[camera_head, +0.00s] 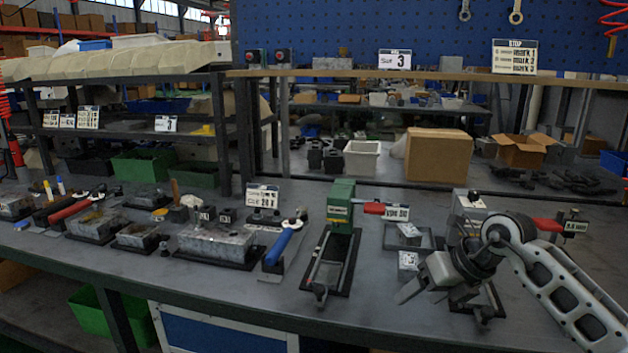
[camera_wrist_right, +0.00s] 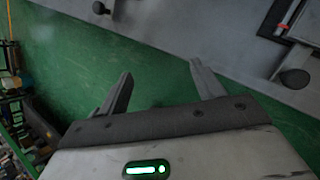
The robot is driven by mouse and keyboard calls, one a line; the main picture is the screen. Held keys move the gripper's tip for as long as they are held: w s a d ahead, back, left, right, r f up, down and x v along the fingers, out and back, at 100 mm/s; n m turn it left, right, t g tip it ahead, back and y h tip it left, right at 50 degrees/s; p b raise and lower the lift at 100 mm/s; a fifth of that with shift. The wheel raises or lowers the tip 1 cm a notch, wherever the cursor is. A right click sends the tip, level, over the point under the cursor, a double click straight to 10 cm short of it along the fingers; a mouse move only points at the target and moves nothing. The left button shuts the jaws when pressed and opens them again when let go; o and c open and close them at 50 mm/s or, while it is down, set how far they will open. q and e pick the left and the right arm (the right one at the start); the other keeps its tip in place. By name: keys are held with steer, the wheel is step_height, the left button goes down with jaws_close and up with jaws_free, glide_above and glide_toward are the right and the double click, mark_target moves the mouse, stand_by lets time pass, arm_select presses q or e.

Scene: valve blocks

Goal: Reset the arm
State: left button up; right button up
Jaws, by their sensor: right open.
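My right arm comes in from the right in the head view. Its gripper (camera_head: 420,293) hangs over the front right of the workbench (camera_head: 250,300), with its fingers pointing down and to the left. In the right wrist view the gripper (camera_wrist_right: 161,70) has its two fingers spread, with nothing between them. Behind the fingers that view shows green floor and a part of the bench top with dark round knobs. My left gripper is not in view. A small grey block (camera_head: 408,262) stands just beside the right gripper. The arm partly hides the grey vise (camera_head: 468,205) behind it.
A green vise (camera_head: 341,205) stands left of the gripper, with a blue-handled tool (camera_head: 283,243) further left. Grey metal blocks (camera_head: 215,240) on dark trays fill the left side. A cardboard box (camera_head: 438,157) stands behind. The bench's front edge strip is mostly clear.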

steer(key=s+a+m+t+y, duration=0.1)
steer(key=s+a+m+y, duration=0.2)
steer(key=s+a+y, duration=0.4)
steer(key=s+a+m+t+y, duration=0.1)
steer(key=s+a+m+y, duration=0.3)
steer(key=a, duration=0.5)
steer(key=s+d+f+m+t+h, duration=0.1)
steer(key=d+f+m+t+h, duration=0.2)
steer(key=m+t, duration=0.45)
steer(key=s+d+f+m+t+h, duration=0.1)
steer(key=d+m+t+h, duration=0.25)
steer(key=m, duration=0.75)
steer(key=s+d+f+m+g+h, duration=0.2)
steer(key=s+f+m+g+h, duration=0.1)
steer(key=s+f+m, duration=0.2)
steer(key=s+d+f+m+g+h, duration=0.1)
steer(key=s+f+m+g+h, duration=0.2)
steer(key=s+f+m, duration=0.3)
step_height(320, 180, down, 4)
steer(key=shift+s+d+r, duration=0.1)
steer(key=shift+s+d, duration=0.25)
steer(key=shift+s, duration=0.65)
steer(key=shift+h, duration=0.25)
